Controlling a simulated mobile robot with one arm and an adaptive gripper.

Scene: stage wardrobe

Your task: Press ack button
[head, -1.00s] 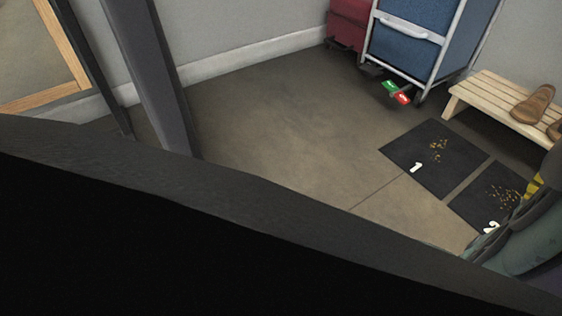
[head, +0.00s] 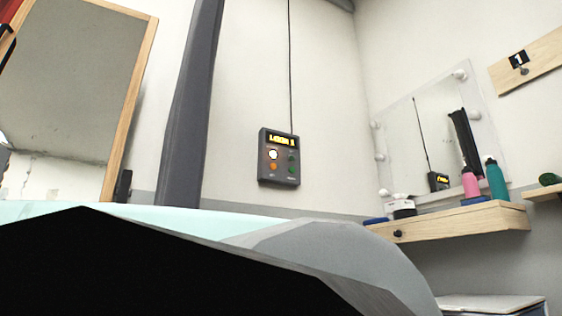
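A dark grey control box (head: 279,157) hangs on the white wall near the middle of the head view, with a black cable running up from it. It has a lit yellow display (head: 281,140) at the top, whose text is too small to read surely. Below are a bright whitish lit button (head: 272,154), an orange button (head: 273,167) and greenish buttons (head: 292,157) on the right side. The labels are too small to read, so I cannot tell which is the ack button. My gripper is not in view.
A wood-framed mirror (head: 75,85) stands at left, beside a dark post (head: 192,105). At right a wooden shelf (head: 465,222) holds a pink bottle (head: 470,183), a teal bottle (head: 496,180) and small items, under a wall mirror (head: 437,130). A large dark and pale shape blocks the bottom.

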